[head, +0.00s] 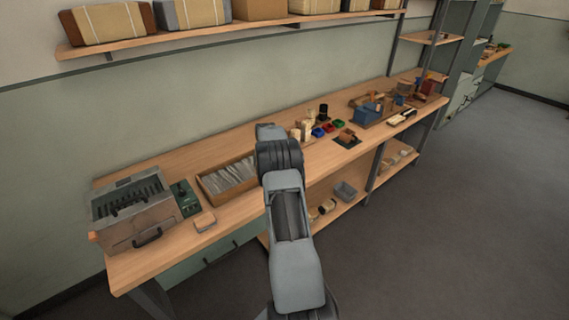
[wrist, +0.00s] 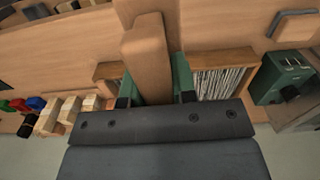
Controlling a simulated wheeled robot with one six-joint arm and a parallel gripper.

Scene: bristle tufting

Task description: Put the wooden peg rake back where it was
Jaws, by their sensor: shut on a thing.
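In the wrist view, my gripper (wrist: 155,88) is shut on a plain wooden piece, which I take for the wooden peg rake (wrist: 148,58). It stands out between the two green-sided fingers, with a wider wooden part toward the top edge of the picture. No pegs can be made out on it. It covers the middle of the wooden tray behind it; I cannot tell its height above the bench. In the head view my arm reaches over the bench and hides the gripper and the rake.
A wooden tray of pale bristles (head: 228,176) lies left of my arm on the bench (head: 150,262). Further left are a dark green device (head: 186,198) and a grey slotted machine (head: 133,212).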

